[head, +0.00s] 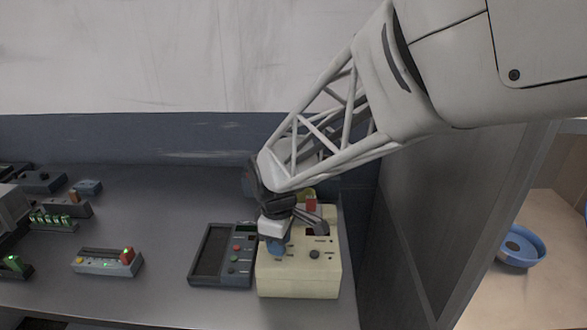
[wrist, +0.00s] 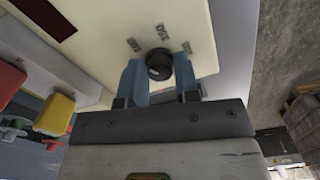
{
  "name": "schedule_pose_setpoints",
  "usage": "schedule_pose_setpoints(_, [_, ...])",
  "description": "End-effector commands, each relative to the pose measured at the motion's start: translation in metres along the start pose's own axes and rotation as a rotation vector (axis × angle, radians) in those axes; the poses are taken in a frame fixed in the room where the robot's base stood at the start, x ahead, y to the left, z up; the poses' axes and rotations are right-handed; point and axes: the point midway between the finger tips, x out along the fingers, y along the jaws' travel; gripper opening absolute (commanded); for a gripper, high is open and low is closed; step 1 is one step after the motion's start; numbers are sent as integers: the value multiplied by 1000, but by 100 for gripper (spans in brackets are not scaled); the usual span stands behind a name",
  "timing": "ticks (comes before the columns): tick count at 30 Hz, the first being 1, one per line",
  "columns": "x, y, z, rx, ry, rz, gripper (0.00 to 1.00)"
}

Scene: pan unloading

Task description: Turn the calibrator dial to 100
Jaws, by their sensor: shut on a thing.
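The calibrator is a cream box (head: 298,282) near the right end of the dark workbench; its pale face (wrist: 110,30) also fills the upper part of the wrist view. My gripper (head: 275,248) is over the left part of its top. In the wrist view, my gripper's two blue fingers (wrist: 158,65) stand on either side of a round black dial (wrist: 158,70) and are shut on it. Small printed labels surround the dial, but I cannot read its setting. In the head view my gripper hides this dial. Another black knob (head: 314,254) shows farther right on the box.
A dark grey meter (head: 212,250) with coloured buttons lies close left of the calibrator. Red and yellow parts (wrist: 60,115) show beside it in the wrist view. A grey device with a red slider (head: 105,262) stands farther left. A dark partition (head: 415,240) rises to the right.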

Motion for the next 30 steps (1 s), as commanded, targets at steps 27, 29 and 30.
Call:
schedule_pose_setpoints(27, [-21,0,0,-1,2,2,55])
schedule_pose_setpoints(29, [-28,0,0,-1,2,2,55])
schedule_pose_setpoints(30, [-32,0,0,-1,2,2,55])
